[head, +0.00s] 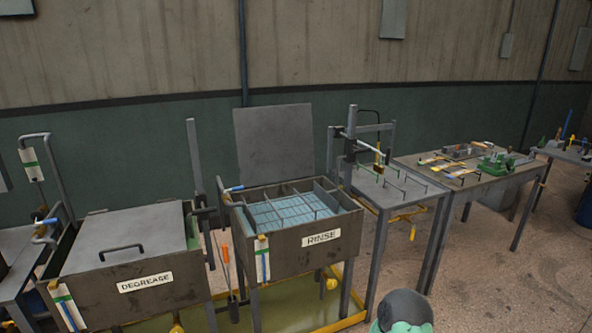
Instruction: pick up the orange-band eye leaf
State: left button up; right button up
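Several flat strips with yellow and orange marks lie on the workbench (415,168) at the right of the head view. They are too small and far off to tell which, if any, is the orange-band eye leaf. Neither of my grippers is in view.
The degrease tank (150,292) at left has its lid shut. The rinse tank (290,252) stands open, with a divided rack over blue liquid. A grey table (385,192) with upright pegs stands between it and the workbench. A green vise-like fixture (495,162) sits on the workbench. Floor (500,270) at front right is clear.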

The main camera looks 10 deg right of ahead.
aim_at(445, 150)
jog(key=i+l+z, duration=0.25)
jog(key=l+z, duration=0.2)
jog(key=i+l+z, duration=0.6)
jog(key=z, duration=0.25)
jog(key=i+l+z, duration=0.15)
jog(key=i+z, duration=0.3)
jog(key=i+l, duration=0.1)
jog(key=i, duration=0.55)
jog(key=i+l+u, duration=0.1)
jog(key=i, duration=0.5)
jog(key=i+l, duration=0.15)
jog(key=i, duration=0.5)
jog(key=i+l+u, duration=0.1)
jog(key=i+u, duration=0.15)
jog(key=i+l+u, duration=0.2)
jog(key=i, duration=0.25)
jog(key=i+l+z, duration=0.8)
jog(key=i+z, duration=0.15)
jog(key=i, duration=0.2)
jog(key=i+l+z, duration=0.1)
jog(key=i+z, duration=0.25)
jog(key=i, duration=0.1)
